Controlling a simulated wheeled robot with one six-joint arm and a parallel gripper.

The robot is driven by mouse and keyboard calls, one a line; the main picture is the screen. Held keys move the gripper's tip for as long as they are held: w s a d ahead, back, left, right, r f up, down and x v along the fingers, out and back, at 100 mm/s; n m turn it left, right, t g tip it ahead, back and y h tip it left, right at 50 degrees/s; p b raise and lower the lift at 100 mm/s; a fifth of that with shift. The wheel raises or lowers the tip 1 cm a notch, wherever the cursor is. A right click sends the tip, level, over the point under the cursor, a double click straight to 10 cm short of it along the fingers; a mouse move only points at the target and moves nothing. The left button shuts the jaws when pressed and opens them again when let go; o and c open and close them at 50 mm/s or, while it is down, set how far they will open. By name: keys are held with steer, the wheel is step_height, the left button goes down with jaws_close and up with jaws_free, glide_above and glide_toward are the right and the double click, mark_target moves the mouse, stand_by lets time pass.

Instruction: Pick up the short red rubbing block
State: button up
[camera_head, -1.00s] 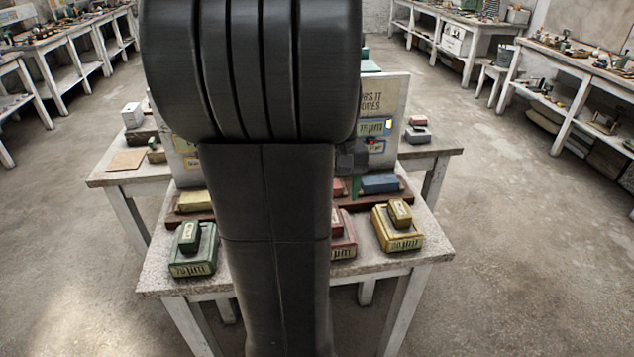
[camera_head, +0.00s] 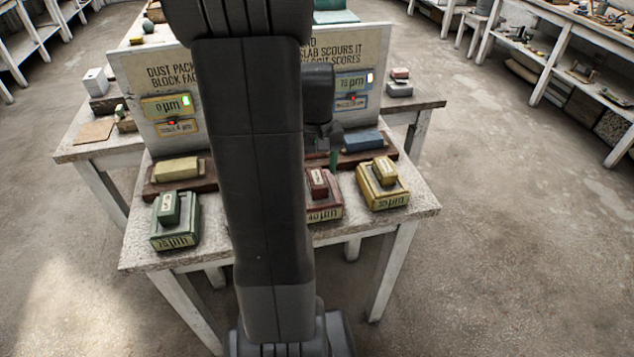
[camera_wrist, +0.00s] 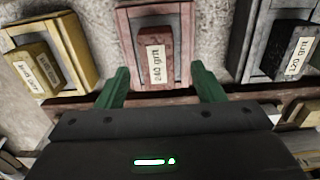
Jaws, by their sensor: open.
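The short red rubbing block (camera_head: 318,183) lies on a larger red slab (camera_head: 325,208) marked 40 µm, on the front part of the table; my arm covers the slab's left side. In the head view one green finger shows behind the red block, the rest being mostly hidden by my arm.
A yellow block on a yellow slab (camera_head: 384,188) stands right of the red one, and a green pair (camera_head: 175,222) stands left. Behind them, a yellow block (camera_head: 176,169) and a blue block (camera_head: 362,141) lie on brown strips before an upright sign board (camera_head: 375,50).

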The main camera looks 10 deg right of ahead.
mark_target(317, 177)
step_height(317, 177, down, 4)
steer(key=shift+d+f, duration=0.1)
steer(key=shift+d, duration=0.05)
steer(key=c, duration=1.2)
steer(key=shift+r, duration=0.2)
step_height(317, 177, up, 10)
steer(key=shift+f, duration=0.1)
steer(key=o, duration=0.3)
steer(key=shift+w, duration=0.1)
steer(key=shift+c, duration=0.3)
